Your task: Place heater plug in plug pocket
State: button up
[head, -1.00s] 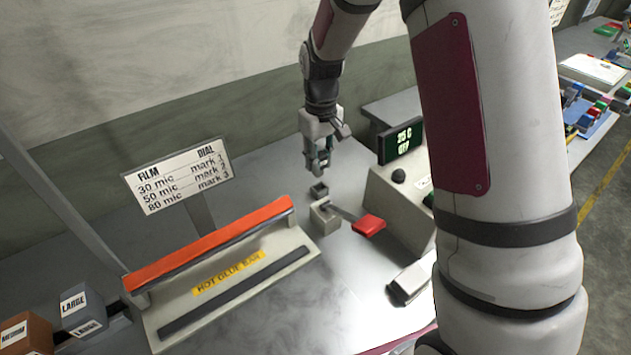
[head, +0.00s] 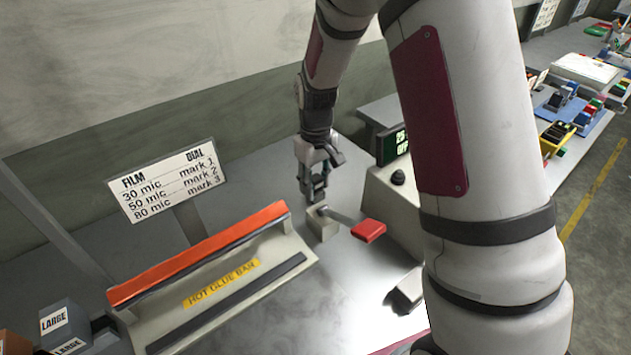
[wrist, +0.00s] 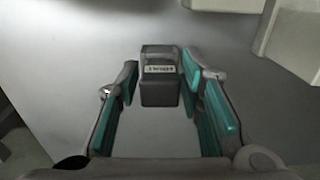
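A small dark grey block with a pale label, apparently the heater plug (wrist: 160,82), stands on the metal bench in the wrist view. The label is too small to read surely. My gripper (head: 313,198) points down beside a small beige block (head: 323,228), and its fingers hide the plug in the head view. In the wrist view my gripper (wrist: 160,85) is open, with its teal-padded fingers on either side of the plug and narrow gaps at the tips. The beige block may be the plug pocket; I cannot tell for sure.
A heater box with a green display (head: 398,142) stands to the right. Bench behind my gripper is clear.

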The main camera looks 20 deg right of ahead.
aim_at(316, 177)
jog(key=shift+r, duration=0.1)
jog(key=s+r+t+p, duration=0.1)
jog(key=s+r+p, duration=0.15)
jog(key=r, duration=0.85)
jog(key=s+r+p, duration=0.2)
jog(key=s+r, duration=0.1)
jog(key=r, duration=0.7)
jog(key=s+r+m+t, duration=0.1)
jog(key=s+r, duration=0.3)
jog(key=s, duration=0.7)
jog(key=s+r+m+t, duration=0.2)
jog(key=s+r, duration=0.3)
jog(key=s, duration=0.7)
jog(key=shift+m+t, duration=0.3)
jog(key=shift+t, duration=0.5)
jog(key=shift+s, duration=0.1)
